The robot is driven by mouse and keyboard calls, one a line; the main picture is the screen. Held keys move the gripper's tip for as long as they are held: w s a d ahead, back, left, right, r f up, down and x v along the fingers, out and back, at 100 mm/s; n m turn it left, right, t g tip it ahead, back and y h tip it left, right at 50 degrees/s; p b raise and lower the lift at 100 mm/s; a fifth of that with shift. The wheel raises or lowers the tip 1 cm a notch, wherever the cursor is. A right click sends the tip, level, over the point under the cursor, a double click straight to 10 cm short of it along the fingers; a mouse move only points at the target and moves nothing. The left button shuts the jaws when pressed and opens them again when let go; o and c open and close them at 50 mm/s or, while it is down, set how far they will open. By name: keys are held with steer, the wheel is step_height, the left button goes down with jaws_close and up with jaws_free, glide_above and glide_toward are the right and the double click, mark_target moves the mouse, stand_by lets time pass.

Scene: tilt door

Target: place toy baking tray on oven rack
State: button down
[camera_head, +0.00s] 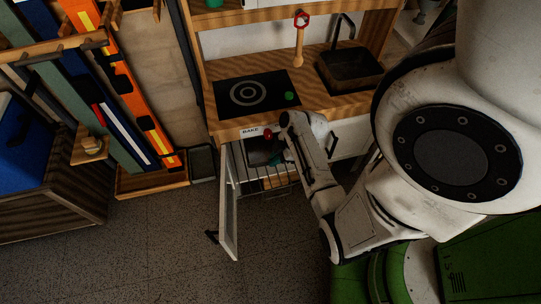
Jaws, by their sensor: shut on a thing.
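The toy oven stands open under the counter, below a white strip marked BAKE (250,132). Its white-framed door (229,205) stands open at the left, with a dark handle low on it. The oven rack (275,182) shows as slats across the lower opening. My gripper (281,157) is at the oven opening, above the rack, partly hidden by my own white arm. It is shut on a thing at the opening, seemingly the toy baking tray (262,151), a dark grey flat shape. The tray's far edges and any contact with the rack are hard to make out.
A red knob (268,134) sits on the oven front. Grey floor (150,250) at the lower left is clear.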

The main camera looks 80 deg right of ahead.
stand_by(0.3)
steer(key=shift+f+b, duration=3.25)
steer(key=shift+f, duration=0.75)
steer(key=shift+f, duration=0.3)
steer(key=c, duration=0.8)
jaws_free()
steer(key=shift+c, duration=0.2)
steer(key=shift+r, duration=0.1)
steer(key=p+v, duration=0.2)
steer(key=v, duration=0.8)
steer(key=shift+s+r, duration=0.2)
steer(key=shift+r, duration=0.1)
